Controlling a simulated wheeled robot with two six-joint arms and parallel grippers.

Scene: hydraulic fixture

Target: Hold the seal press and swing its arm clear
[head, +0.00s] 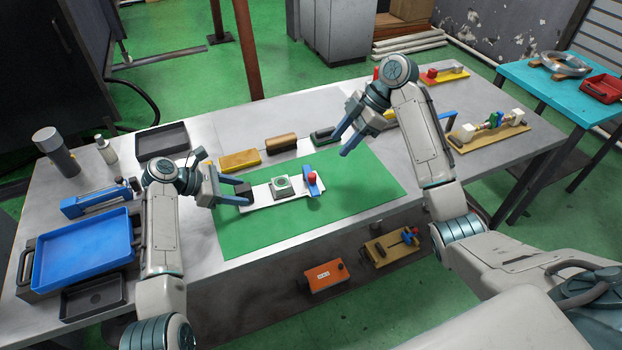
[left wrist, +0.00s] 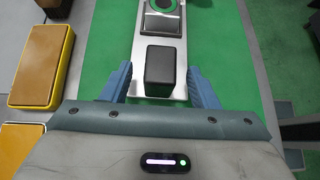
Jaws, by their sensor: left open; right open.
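The seal press lies on the green mat (head: 350,220) as a pale base plate (head: 260,194). A dark block (head: 243,191) is at its left end, a square seat with a green ring (head: 281,186) in its middle, and a blue arm with a red knob (head: 312,178) at its right end. My left gripper (head: 228,187) is open at the dark-block end. In the left wrist view its fingers (left wrist: 160,82) stand either side of the black block (left wrist: 160,64), with gaps on both sides. My right gripper (head: 350,130) is open and empty above the mat's far right part.
A yellow block (head: 240,160) and a brown-topped block (head: 281,142) stand behind the mat. A blue tray (head: 85,250), a dark tray (head: 162,140) and a blue tool (head: 97,198) are on the left. Another fixture (head: 490,128) lies at right. The mat's front right is clear.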

